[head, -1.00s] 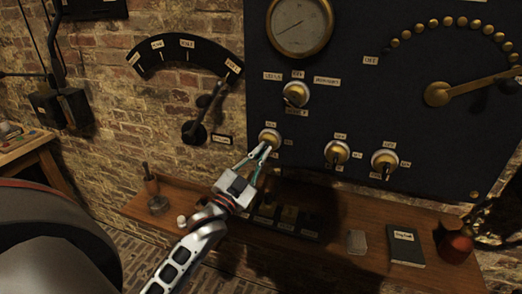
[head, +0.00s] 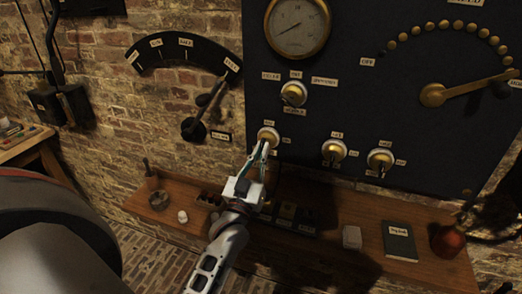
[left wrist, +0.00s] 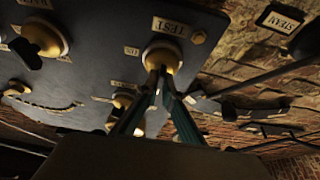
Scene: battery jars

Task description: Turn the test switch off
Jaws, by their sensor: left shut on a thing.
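The test switch (head: 268,133) is a round brass-ringed knob low on the left of the dark panel, with a small label above it. In the left wrist view the knob (left wrist: 163,53) sits by a plate reading TEST, seen upside down. My left gripper (head: 264,147) reaches up to it from below. Its two slim green-sided fingers (left wrist: 160,78) are shut on the switch's small lever, at the knob's lower face. The fingertips hide the lever, so its exact angle cannot be told. My right gripper is not in view.
Other knobs stand above (head: 294,93) and to the right (head: 334,151) on the panel. A wooden shelf (head: 350,213) below bears a dark book (head: 400,241), a pale block (head: 352,237) and small items. A black lever (head: 195,128) is on the brick wall at left.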

